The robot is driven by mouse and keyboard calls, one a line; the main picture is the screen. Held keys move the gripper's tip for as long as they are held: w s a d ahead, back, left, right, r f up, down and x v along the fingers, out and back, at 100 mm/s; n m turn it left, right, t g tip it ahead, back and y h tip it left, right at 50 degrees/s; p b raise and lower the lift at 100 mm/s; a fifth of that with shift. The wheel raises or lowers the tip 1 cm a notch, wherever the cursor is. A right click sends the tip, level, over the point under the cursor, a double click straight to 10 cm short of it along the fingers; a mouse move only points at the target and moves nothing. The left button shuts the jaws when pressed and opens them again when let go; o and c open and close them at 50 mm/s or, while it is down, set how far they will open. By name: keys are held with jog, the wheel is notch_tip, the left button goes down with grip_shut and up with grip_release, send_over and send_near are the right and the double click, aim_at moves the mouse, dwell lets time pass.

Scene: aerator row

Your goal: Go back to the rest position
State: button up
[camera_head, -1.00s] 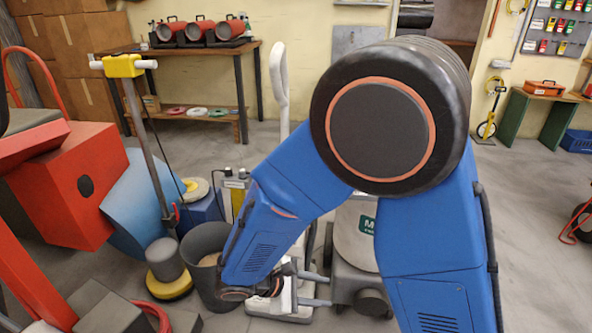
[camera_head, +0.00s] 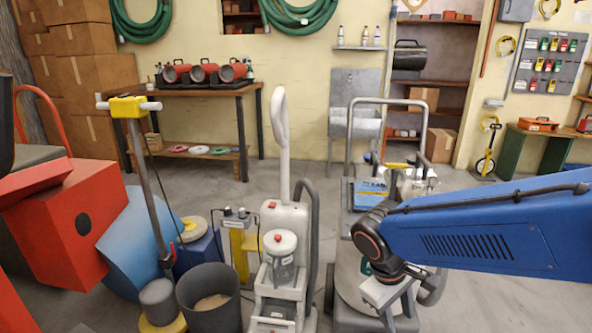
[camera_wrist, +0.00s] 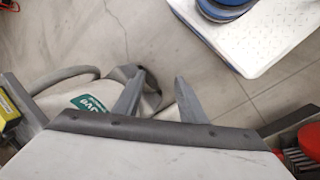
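My gripper (camera_head: 395,305) is at the right of centre in the head view, pointing down at the end of my blue arm, in front of a grey-white floor machine (camera_head: 350,285). Nothing is held. The machine, with its green label (camera_wrist: 88,103), lies behind and left of the fingers there. From the pictures I cannot tell whether the fingers touch it.
A white upright cleaner (camera_head: 283,225), a grey bucket (camera_head: 212,312) and a yellow-headed pole machine (camera_head: 128,107) stand left of my arm. A red box machine (camera_head: 65,225) is farther left. A workbench (camera_head: 210,90) stands behind. Floor is clear at right.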

jog(key=s+d+r+m+t+y, duration=0.3)
jog(key=s+d+r+m+t, duration=0.1)
jog(key=s+d+r+m, duration=0.2)
jog(key=shift+s+d+r+t, duration=0.3)
jog(key=shift+s+r, duration=0.2)
jog(key=shift+r, duration=0.4)
